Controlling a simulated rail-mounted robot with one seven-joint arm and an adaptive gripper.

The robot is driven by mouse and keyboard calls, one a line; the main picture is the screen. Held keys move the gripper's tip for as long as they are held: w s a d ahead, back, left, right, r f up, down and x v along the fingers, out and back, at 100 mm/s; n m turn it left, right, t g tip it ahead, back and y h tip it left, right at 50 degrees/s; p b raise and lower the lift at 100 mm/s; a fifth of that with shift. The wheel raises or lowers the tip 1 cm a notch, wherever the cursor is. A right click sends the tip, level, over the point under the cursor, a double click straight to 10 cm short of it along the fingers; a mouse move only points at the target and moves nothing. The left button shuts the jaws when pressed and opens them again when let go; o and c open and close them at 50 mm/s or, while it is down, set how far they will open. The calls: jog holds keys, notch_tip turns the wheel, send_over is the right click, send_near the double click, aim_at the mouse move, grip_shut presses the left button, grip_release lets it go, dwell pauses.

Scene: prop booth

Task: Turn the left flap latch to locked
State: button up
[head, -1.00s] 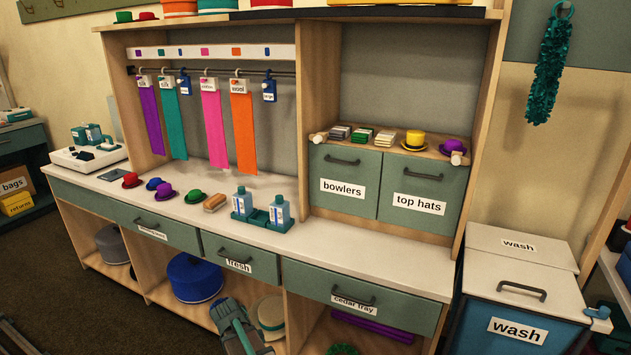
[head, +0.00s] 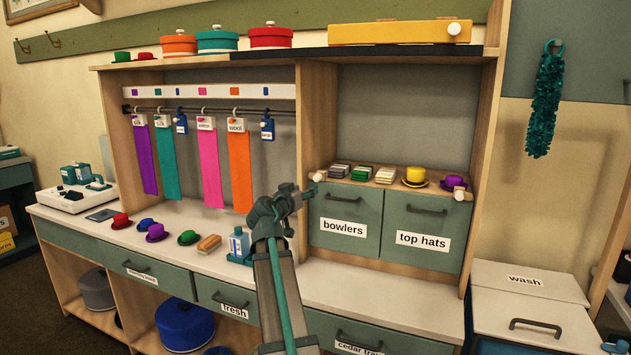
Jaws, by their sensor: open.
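The left flap latch (head: 320,176) is a small pale knob at the upper left corner of the green flap labelled bowlers (head: 344,219). A matching right latch (head: 459,194) is at the upper right of the flap labelled top hats (head: 423,233). Both flaps are closed. My gripper (head: 304,192) is open and appears empty, raised in front of the cabinet just left of and below the left latch in the picture. I cannot tell how far it is from the latch in depth, or whether they touch. The latch's setting is too small to read.
Above the flaps, a shelf carries several folded stacks, a yellow hat (head: 415,177) and a purple hat (head: 454,182). Small hats, a brush (head: 208,243) and bottles (head: 239,243) stand on the white counter (head: 385,300). Hanging ribbons (head: 240,170) are left of my gripper.

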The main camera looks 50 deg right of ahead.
aim_at(316, 178)
jog(key=shift+m+t, duration=0.3)
jog(key=shift+m, duration=0.3)
jog(key=x, duration=0.3)
jog(key=p+x, duration=0.1)
jog(key=x, duration=0.3)
jog(key=r+x, duration=0.1)
jog(key=x, duration=0.3)
jog(key=shift+w+a+p, duration=0.1)
jog(key=shift+w+p, duration=0.1)
jog(key=shift+p, duration=0.15)
grip_shut()
